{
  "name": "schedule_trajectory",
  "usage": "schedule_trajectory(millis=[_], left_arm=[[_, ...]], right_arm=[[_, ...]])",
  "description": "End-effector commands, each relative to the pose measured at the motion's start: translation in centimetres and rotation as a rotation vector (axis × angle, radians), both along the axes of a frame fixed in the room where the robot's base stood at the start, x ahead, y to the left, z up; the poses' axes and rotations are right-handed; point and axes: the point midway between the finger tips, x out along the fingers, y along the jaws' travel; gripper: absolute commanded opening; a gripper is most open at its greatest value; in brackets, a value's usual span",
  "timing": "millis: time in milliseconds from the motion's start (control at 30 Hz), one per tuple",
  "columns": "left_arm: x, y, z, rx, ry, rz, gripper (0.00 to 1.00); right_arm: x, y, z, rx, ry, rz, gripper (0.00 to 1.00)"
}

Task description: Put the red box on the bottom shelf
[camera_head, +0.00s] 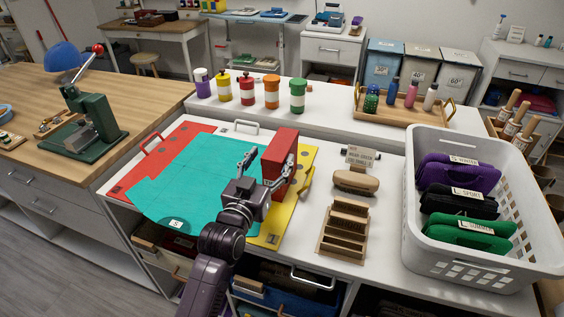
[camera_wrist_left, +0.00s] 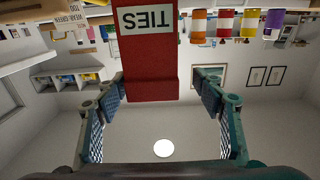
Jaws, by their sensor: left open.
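The red box (camera_head: 279,154) stands tall on the white counter, over the right part of the teal cloth and yellow board. In the left wrist view the red box (camera_wrist_left: 150,88) bears a white label reading TIES, upside down. My left gripper (camera_head: 262,180) is just in front of the box in the head view. Its fingers (camera_wrist_left: 160,88) are spread apart, with the box's end between the fingertips and a gap on each side. Lower compartments (camera_head: 285,272) under the counter show partly; my left arm hides some of them. My right gripper is not in view.
A wooden rack (camera_head: 343,232) and a brush (camera_head: 356,181) lie right of the box. A white basket (camera_head: 485,259) with fabric pouches stands farther right. Several colored jars (camera_head: 247,89) line the raised ledge behind. A green press (camera_head: 92,120) stands on the left table.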

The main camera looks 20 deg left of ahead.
Motion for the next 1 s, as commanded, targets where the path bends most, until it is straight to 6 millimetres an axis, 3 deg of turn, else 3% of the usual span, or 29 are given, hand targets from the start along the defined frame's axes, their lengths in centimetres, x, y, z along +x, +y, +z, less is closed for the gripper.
schedule_trajectory(millis=[200, 300, 533, 833, 1000], left_arm=[[2.0, -0.4, -0.1, -0.002, 0.0, -0.001, 0.62], [3.3, -0.8, -0.3, -0.003, 0.002, -0.001, 0.62], [5.7, -1.0, -0.5, -0.001, 0.0, -0.001, 0.62], [6.0, -1.0, -0.6, -0.001, 0.001, -0.001, 0.62], [6.0, -1.0, -0.6, -0.001, 0.001, -0.001, 0.45]], right_arm=[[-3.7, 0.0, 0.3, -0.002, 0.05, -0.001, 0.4], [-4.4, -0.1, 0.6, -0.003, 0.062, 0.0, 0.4], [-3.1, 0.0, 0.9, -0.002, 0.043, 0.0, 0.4], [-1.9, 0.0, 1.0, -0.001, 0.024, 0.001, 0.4], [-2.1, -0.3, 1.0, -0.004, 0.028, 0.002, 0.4]])
